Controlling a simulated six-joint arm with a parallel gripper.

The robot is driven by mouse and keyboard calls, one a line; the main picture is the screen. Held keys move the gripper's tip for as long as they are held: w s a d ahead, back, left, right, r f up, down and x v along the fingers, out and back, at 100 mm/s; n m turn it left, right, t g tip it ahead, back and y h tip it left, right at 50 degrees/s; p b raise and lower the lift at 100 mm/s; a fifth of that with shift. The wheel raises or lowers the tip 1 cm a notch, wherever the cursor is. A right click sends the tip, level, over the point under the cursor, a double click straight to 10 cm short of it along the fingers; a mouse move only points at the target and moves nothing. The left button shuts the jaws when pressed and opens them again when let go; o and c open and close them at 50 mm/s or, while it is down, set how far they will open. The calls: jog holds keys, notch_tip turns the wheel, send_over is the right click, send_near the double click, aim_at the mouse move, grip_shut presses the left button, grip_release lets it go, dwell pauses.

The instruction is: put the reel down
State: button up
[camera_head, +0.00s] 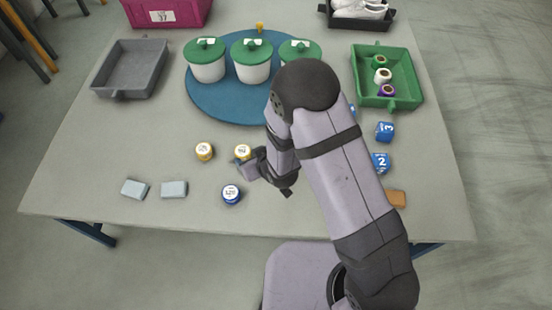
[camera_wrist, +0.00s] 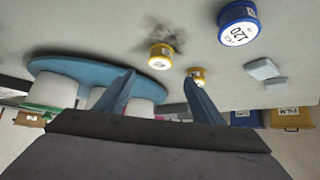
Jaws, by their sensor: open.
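Three reels lie in a row in the green tray (camera_head: 419,98) at the right of the table: a green one (camera_head: 380,61), a white one (camera_head: 383,76) and a purple one (camera_head: 388,90). My gripper (camera_head: 266,178) is low over the middle front of the table, left of and well apart from the tray. Its two fingers stand apart in the wrist view (camera_wrist: 161,76), with nothing held between them. A yellow-lidded pot (camera_head: 243,152) is close beside the gripper; in the wrist view it shows beyond the fingers (camera_wrist: 160,58). No reel is visible in the wrist view.
A blue round mat (camera_head: 213,106) bears three green-lidded white jars. Another yellow pot (camera_head: 204,151), a blue pot (camera_head: 231,194) and two pale blocks (camera_head: 174,189) lie at front left. Blue blocks (camera_head: 385,131) stand right of my arm. A grey tray (camera_head: 102,86) is at back left.

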jog(key=s+d+r+m+g+h, duration=0.1)
jog(key=d+r+m+h, duration=0.1)
jog(key=d+r, duration=0.35)
jog(key=s+d+r+m+g+h, duration=0.1)
jog(key=s+d+r+g+h, duration=0.1)
jog(key=d, duration=0.7)
jog(key=s+d+r+m+g, duration=0.2)
jog(key=s+d+r, duration=0.2)
jog(key=s, duration=0.3)
jog(key=s+d+r+m+g+h, duration=0.1)
jog(key=s+d+r+g, duration=0.1)
jog(key=s+d, duration=0.4)
jog(key=shift+s+d+r+m, duration=0.4)
jog(key=shift+s+r, duration=0.5)
jog(key=shift+s, duration=0.05)
notch_tip(320, 180, up, 6)
jog(key=p, duration=0.6)
jog(key=shift+o, duration=0.5)
